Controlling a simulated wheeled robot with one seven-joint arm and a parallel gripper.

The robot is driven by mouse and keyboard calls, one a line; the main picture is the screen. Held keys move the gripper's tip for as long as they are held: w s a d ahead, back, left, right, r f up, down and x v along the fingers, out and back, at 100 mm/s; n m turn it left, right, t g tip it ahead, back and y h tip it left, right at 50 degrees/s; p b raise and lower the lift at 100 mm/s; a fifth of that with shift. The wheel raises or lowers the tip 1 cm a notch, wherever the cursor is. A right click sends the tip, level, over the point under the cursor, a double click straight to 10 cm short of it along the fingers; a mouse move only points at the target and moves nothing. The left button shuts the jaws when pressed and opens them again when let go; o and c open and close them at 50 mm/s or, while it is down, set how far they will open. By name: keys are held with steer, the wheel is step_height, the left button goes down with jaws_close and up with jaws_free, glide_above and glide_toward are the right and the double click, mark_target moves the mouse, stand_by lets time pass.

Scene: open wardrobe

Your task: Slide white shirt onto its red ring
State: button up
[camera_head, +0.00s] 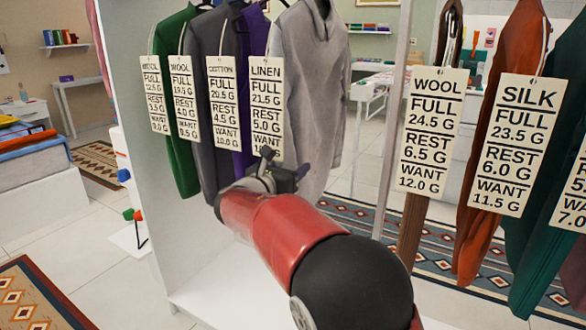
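A pale grey-white shirt (315,85) hangs in the left bay of the wardrobe, rightmost in its row, beside the left face of the upright divider. It is the only whitish garment I see. Its top and whatever it hangs from are cut off by the picture's upper edge. No red ring shows. My gripper (283,166) is low in front of the purple garment and the pale shirt's left edge, just below the linen tag. Its fingers are small and dark, and their gap is unclear. I cannot tell whether it touches the cloth.
Green (178,120), dark grey (215,130) and purple (246,100) garments hang left of the shirt, with paper tags (267,110) in front. A white divider (397,120) separates them from brown, rust (510,90) and teal garments at right. The wardrobe floor (230,290) is clear.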

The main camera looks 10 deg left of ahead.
steer(key=shift+o, duration=0.4)
steer(key=shift+s, duration=0.1)
steer(key=b+v, duration=0.1)
steer(key=v, duration=0.6)
steer(key=shift+s+a, duration=0.15)
steer(key=shift+s, duration=0.1)
steer(key=shift+s, duration=0.1)
